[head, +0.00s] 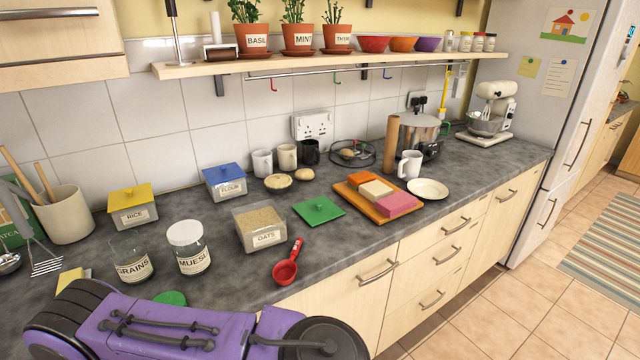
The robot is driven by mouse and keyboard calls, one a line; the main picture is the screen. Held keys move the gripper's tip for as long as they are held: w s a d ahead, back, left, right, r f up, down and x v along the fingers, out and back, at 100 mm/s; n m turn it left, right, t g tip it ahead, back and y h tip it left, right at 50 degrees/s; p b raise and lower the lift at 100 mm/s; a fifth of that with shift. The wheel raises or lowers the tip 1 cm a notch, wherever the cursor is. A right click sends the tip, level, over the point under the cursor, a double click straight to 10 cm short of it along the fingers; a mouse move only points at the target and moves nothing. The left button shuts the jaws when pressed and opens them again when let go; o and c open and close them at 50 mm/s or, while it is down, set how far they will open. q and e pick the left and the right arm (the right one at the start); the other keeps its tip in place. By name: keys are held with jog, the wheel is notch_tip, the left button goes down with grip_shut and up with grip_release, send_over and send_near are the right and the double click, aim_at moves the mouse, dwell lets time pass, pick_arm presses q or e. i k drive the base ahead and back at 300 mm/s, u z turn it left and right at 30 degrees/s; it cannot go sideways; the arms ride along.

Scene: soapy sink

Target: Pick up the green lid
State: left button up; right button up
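A square green lid (318,209) with a small knob lies flat on the grey counter, right of the open oats container (259,228) and left of the orange board. A second green piece, rounded (171,298), lies lower left in front of the muesli jar. It is partly hidden by my purple arm, so I cannot tell what it is. My arm crosses the bottom left of the view. Neither gripper's fingertips are in view, and nothing touches the square lid.
A red measuring scoop (286,270) lies near the front edge, below the lid. An orange board (373,206) with coloured blocks is to the right. The grains jar (131,259), muesli jar (190,248) and flour container (226,184) stand left. A shelf with pots hangs above.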

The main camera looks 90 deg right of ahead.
aim_at(319, 210)
jog(key=z, duration=0.05)
jog(key=k, duration=1)
jog(key=z, duration=0.35)
